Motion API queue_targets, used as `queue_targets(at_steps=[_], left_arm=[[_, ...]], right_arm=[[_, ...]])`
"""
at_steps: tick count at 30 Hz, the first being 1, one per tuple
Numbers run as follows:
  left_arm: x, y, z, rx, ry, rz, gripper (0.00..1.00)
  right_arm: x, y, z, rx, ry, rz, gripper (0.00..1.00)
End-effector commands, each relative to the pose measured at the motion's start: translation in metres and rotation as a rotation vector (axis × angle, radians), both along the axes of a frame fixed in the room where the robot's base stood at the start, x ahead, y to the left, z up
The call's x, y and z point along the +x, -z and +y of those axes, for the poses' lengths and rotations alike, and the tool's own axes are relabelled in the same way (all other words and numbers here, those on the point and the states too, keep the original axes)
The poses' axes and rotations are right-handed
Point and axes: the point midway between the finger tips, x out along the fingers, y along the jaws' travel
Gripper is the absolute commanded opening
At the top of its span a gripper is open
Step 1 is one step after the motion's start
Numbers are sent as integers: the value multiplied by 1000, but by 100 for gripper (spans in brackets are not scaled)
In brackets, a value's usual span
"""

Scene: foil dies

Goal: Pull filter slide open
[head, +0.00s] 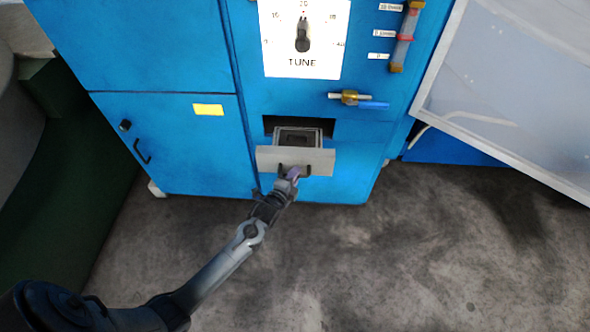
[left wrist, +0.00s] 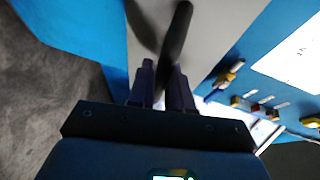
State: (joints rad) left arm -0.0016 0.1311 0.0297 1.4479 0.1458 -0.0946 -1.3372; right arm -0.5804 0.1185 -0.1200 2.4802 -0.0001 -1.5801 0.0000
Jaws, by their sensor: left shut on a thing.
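The filter slide (head: 265,158) is a grey-fronted drawer in the lower part of the blue machine. It stands partly out of its dark slot, and its tray (head: 298,134) shows behind the front. My left gripper (head: 292,173) is at the front's lower middle, shut on the slide's dark handle. In the left wrist view, the fingers (left wrist: 163,88) close around the dark bar handle (left wrist: 177,35), with the grey slide front (left wrist: 212,28) behind it. The part of the handle between the fingers is hidden. My right gripper is not in view.
Above the slide are a TUNE dial (head: 303,38), a brass valve with a blue lever (head: 350,97) and a sight tube (head: 404,38). A blue cabinet door (head: 180,150) is at left. A translucent panel (head: 515,90) leans at right. The concrete floor (head: 430,260) in front is clear.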

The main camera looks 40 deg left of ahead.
Motion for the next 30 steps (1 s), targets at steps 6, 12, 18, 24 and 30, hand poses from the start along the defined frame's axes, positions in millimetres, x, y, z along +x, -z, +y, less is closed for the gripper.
queue_targets(at_steps=[6,12,18,24,30], left_arm=[[0,0,1,0,-1,0,0],[0,0,0,0,-1,0,40],[0,0,0,0,0,0,40],[-7,-2,-1,1,0,1,40],[-34,-9,-7,1,2,2,40]], right_arm=[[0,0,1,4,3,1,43],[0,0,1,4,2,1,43],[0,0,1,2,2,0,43],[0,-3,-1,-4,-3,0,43],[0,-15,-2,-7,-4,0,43]])
